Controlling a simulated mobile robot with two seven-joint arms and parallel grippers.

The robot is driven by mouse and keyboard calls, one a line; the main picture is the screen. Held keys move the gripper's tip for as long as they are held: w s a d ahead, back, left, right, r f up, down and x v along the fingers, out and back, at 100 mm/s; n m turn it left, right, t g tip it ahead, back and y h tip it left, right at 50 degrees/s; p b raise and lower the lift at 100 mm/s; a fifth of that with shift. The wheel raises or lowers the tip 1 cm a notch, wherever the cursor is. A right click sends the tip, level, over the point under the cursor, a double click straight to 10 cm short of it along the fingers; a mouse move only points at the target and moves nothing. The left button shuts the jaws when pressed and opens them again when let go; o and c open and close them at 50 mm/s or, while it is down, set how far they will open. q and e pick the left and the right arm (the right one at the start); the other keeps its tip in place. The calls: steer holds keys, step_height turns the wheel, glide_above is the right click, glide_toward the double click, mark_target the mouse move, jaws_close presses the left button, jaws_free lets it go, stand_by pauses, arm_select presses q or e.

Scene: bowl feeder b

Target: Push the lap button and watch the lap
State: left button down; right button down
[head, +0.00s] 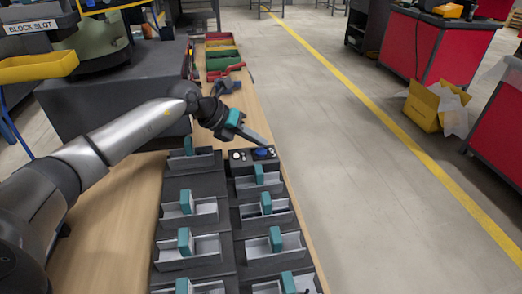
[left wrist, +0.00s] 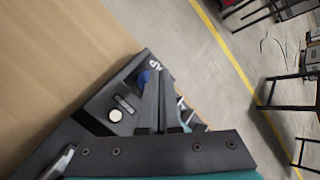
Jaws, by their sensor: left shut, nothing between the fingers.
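A dark button box (head: 242,166) sits on the bench at the far end of the right row of holders. It carries a domed blue button (head: 262,152) and a white button (head: 238,155). In the left wrist view the blue button (left wrist: 146,77) is partly hidden behind my fingers, beside white lettering that seems to end in "AP". The white button (left wrist: 115,115) and a small dark display (left wrist: 124,103) are clear there. My left gripper (head: 268,143) is shut and empty, its fingertips right by the blue button; I cannot tell whether they touch it.
Two rows of grey holders (head: 192,249) with upright teal pieces (head: 185,241) run toward me. Open floor lies right of the bench edge.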

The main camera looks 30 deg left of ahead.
stand_by(0.4)
arm_select(q)
steer(key=shift+f, duration=0.45)
steer(key=shift+f, duration=0.55)
stand_by(0.7)
steer(key=shift+r+p, duration=0.65)
steer(key=shift+r, duration=0.25)
steer(key=shift+r, duration=0.15)
